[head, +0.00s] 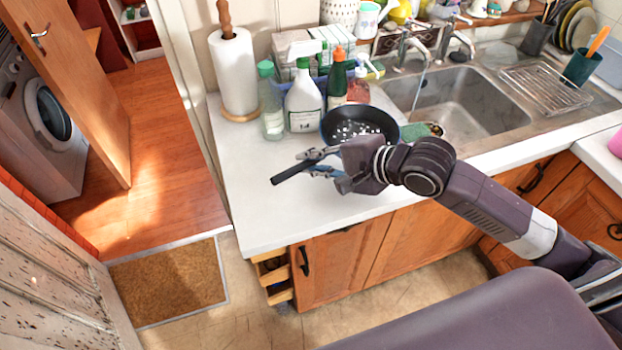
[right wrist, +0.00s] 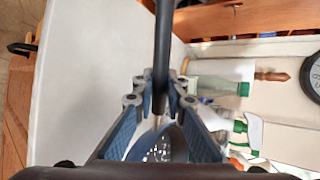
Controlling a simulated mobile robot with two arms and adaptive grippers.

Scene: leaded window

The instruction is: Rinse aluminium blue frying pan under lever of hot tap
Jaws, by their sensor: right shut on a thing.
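The blue frying pan (head: 376,116) has a dark inside with pale specks or glints. It is over the counter, left of the sink (head: 463,103); whether it touches the counter cannot be told. My right gripper (head: 318,164) is shut on its dark handle (head: 291,173), which points left. In the right wrist view the handle (right wrist: 162,50) runs between the fingers, and part of the pan (right wrist: 150,146) shows below. Two taps stand behind the sink; the left tap (head: 405,45) has a thin stream (head: 418,85) below it. My left gripper is not in view.
Spray bottle (head: 303,101), green bottle (head: 337,80) and paper towel roll (head: 234,72) stand behind and left of the pan. A sponge (head: 424,131) lies at the sink's near left edge. A drying rack (head: 548,88) is at right. The counter's front left is clear.

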